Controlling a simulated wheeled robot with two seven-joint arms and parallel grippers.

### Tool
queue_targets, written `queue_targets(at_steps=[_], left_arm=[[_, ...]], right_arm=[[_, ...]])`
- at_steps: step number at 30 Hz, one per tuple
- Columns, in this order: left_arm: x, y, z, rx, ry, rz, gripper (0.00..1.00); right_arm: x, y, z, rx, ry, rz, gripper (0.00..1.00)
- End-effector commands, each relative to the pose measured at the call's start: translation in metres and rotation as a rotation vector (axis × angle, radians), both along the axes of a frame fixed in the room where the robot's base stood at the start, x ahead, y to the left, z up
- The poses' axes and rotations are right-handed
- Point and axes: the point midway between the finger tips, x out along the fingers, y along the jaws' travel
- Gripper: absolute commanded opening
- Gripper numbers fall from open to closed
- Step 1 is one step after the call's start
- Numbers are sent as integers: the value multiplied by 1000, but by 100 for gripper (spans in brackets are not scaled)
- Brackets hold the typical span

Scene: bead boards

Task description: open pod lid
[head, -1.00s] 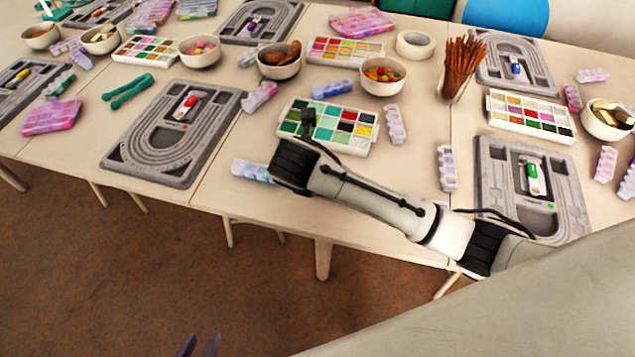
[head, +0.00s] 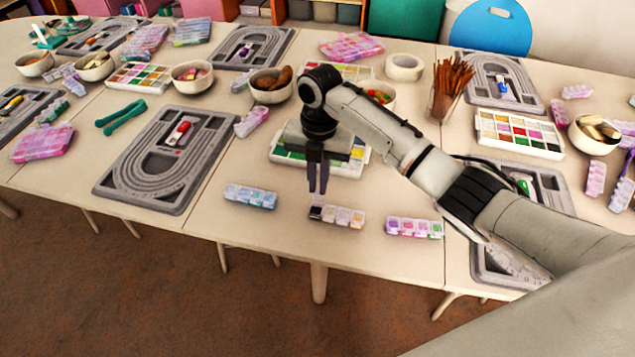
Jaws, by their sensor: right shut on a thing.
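Three small bead pods lie in a row near the table's front edge. The left one is blue (head: 251,196), the middle one has pale cells and a dark left cell (head: 345,216), and the right one is pink and purple (head: 414,228). My right gripper (head: 317,190) points down just above the left end of the middle pod. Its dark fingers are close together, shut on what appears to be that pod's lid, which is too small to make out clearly. My left gripper is out of view.
A grey bead board (head: 112,188) lies left of the pods, and another (head: 490,262) is partly behind my right arm. A white bead palette (head: 350,166) sits behind the gripper. Bowls and a cup of brown sticks (head: 452,80) stand farther back.

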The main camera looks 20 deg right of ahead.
Motion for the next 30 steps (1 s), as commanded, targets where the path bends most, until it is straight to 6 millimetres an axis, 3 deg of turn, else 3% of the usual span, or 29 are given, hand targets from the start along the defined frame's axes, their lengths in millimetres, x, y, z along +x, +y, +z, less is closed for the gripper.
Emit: queue_targets(at_steps=[13,14,15,23,30], left_arm=[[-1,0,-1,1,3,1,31],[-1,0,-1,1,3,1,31],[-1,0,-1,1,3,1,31],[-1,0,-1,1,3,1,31],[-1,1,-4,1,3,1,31]], right_arm=[[-1,0,-2,6,12,0,0],[-1,0,-2,6,12,0,12],[-1,0,-2,6,12,0,18],[0,0,-1,6,9,0,18],[2,-1,23,6,4,0,18]])
